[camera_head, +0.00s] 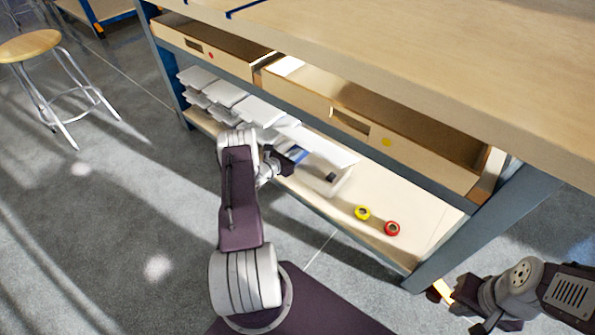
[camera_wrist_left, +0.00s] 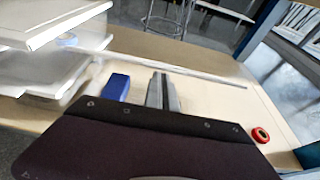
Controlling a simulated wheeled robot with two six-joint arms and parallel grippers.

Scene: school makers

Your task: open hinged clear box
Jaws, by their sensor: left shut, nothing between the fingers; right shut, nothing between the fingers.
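The clear box (camera_head: 338,182) sits on the lower shelf, at the right end of the stacked boxes, with a pale see-through body and a small dark mark on its front. In the left wrist view my left gripper (camera_wrist_left: 163,92) is shut and empty, with the blue block (camera_wrist_left: 115,87) just left of the fingers. I cannot tell whether the gripper touches the box, or how its lid stands. My right gripper (camera_head: 482,322) is low at the right, shut and away from the box.
Several stacked pale boxes (camera_head: 222,92) fill the shelf's left part; they also show in the left wrist view (camera_wrist_left: 60,62). A yellow tape roll (camera_head: 362,212) and a red one (camera_head: 392,228) lie right of the box. A stool (camera_head: 30,45) stands far left.

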